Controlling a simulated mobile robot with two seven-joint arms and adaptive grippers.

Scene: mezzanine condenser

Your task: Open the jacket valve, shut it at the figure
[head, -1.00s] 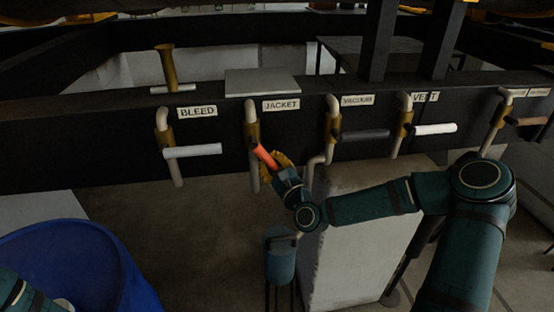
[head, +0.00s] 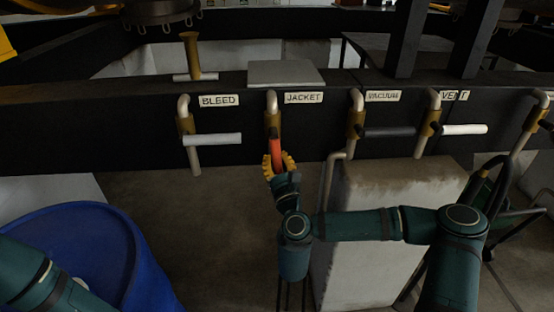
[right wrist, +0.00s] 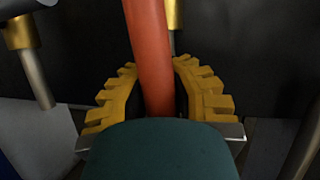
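The jacket valve shows below its JACKET label (head: 304,97). Its brass body (head: 272,123) sits on a pale pipe. Its red handle (head: 276,147) hangs almost straight down, in line with the pipe. My right gripper (head: 279,160) comes up from below, with its yellow fingers on the handle's lower part. In the right wrist view the red handle (right wrist: 149,50) runs up between the two yellow fingers (right wrist: 156,75), whose tips close against its sides. No reading or gauge figure is legible. Only a link of my left arm shows, at lower left; its gripper is out of view.
The bleed valve's white handle (head: 211,139) lies level to the left. The vacuum valve's dark handle (head: 388,131) and the vent valve's white handle (head: 465,129) lie level to the right. A blue drum (head: 75,250) stands lower left, a pale block (head: 390,190) lower right.

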